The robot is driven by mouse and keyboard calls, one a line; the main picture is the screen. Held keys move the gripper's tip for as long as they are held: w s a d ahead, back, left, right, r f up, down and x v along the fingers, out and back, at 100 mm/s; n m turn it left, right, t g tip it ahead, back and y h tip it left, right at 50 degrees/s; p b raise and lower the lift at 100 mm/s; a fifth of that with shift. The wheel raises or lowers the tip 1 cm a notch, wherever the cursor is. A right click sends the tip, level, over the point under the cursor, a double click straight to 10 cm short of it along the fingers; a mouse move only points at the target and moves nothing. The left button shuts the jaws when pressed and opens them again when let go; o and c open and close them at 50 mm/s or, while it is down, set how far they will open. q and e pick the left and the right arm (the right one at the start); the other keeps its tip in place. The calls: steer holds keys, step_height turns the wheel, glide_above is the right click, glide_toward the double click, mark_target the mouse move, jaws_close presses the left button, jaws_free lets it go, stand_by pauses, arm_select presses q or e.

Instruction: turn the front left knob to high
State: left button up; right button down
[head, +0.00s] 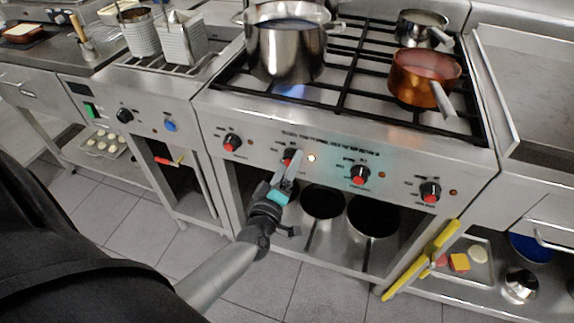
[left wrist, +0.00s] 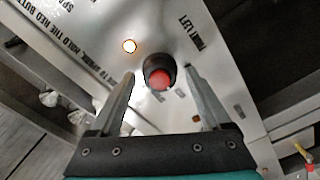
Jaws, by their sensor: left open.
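The front left knob (head: 289,155) is a black knob with a red face on the stove's front panel. In the left wrist view the knob (left wrist: 159,73) sits beside a label that shows the word LEFT, next to a lit indicator light (left wrist: 129,46). My left gripper (head: 290,168) is open at the panel, in front of this knob. In the left wrist view the fingers of my left gripper (left wrist: 161,85) stand on either side of the knob, with gaps between. Whether the fingertips reach past its face is unclear. My right gripper is not in view.
A large steel pot (head: 286,50) stands over a blue flame (head: 291,91). A copper pan (head: 424,78) and a small steel pan (head: 421,27) are on other burners. Other red-faced knobs (head: 360,174) flank the panel. A yellow-handled object (head: 421,260) leans below right.

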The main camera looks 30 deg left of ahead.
arm_select(q)
steer(key=shift+s, duration=0.1)
steer(key=p+v, duration=0.2)
steer(key=v, duration=1.3)
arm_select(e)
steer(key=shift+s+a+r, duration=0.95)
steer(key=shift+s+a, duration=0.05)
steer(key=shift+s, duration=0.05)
arm_select(q)
steer(key=shift+f, duration=0.15)
steer(key=s+d+f+m+g+h, duration=0.2)
steer(key=f+m+g, duration=0.1)
steer(key=f, duration=0.5)
steer(key=s+d+f+m+g+h, duration=0.1)
steer(key=s+f+m+g, duration=0.2)
steer(key=f, duration=0.4)
steer(key=s+d+f+m+g+h, duration=0.2)
steer(key=f+m, duration=0.2)
steer(key=f, duration=0.4)
steer(key=s+f+m+g, duration=0.3)
steer(key=s+f+g, duration=0.1)
steer(key=s, duration=0.4)
steer(key=s+a+f+m+g, duration=0.1)
steer(key=s+f+m+g, duration=0.2)
steer(key=s+f, duration=0.4)
steer(key=shift+s+a+f+g+y, duration=0.25)
steer(key=shift+s+g+y, duration=0.2)
steer(key=shift+s, duration=0.65)
